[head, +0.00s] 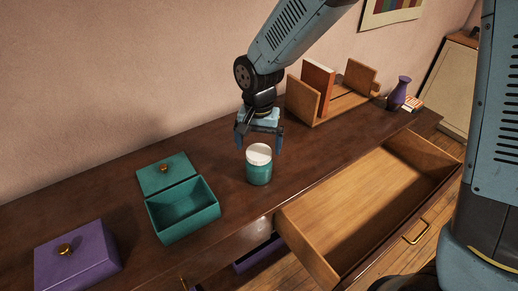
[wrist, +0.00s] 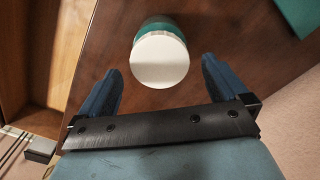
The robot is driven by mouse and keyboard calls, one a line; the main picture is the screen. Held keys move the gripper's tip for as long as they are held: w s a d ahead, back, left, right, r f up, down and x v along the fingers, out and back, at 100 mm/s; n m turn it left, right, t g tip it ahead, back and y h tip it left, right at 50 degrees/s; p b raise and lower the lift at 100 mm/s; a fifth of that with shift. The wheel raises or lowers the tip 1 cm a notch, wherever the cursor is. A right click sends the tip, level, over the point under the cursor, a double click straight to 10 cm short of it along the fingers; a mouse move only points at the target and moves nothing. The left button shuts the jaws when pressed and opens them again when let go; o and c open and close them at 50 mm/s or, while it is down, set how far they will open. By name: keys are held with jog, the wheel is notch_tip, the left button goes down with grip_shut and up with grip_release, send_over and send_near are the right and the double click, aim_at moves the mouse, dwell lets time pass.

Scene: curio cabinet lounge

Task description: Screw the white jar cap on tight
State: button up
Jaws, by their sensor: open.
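A teal jar (head: 259,174) stands upright on the dark wooden cabinet top. The white cap (head: 258,154) sits on its mouth; I cannot tell how tight it is. My gripper (head: 259,143) is open and empty, just above and behind the jar. In the wrist view the white cap (wrist: 159,60) lies ahead of the open fingertips (wrist: 160,72), roughly centred between them and apart from both. A strip of the teal jar (wrist: 158,25) shows past the cap.
An open teal box (head: 183,212) with its lid up and a closed purple box (head: 77,258) stand to the left. An open, empty drawer (head: 365,200) juts out at the front right. A book rack (head: 303,102) with a book and a purple vase (head: 399,93) stand at the back right.

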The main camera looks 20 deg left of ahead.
aim_at(261, 151)
notch_tip(261, 151, up, 11)
dwell(0.3)
jog(key=shift+f, duration=0.1)
jog(key=w+d+r+t, duration=0.15)
jog(key=d+r, duration=0.35)
jog(key=d, duration=0.6)
jog(key=w+d+r+t, duration=0.15)
jog(key=d+r, duration=0.35)
jog(key=d, duration=0.6)
jog(key=s+d+r+t, duration=0.1)
jog(key=s+d, duration=0.3)
jog(key=d, duration=0.4)
jog(key=s+d+r+m+t, duration=0.1)
jog(key=s+d, duration=0.4)
jog(key=d, duration=0.4)
jog(key=shift+d+r+t, duration=0.2)
jog(key=shift+r+t, duration=0.1)
jog(key=shift+r, duration=0.1)
jog(key=shift+s+d, duration=0.25)
jog(key=shift+s, duration=0.1)
jog(key=shift+c, duration=0.3)
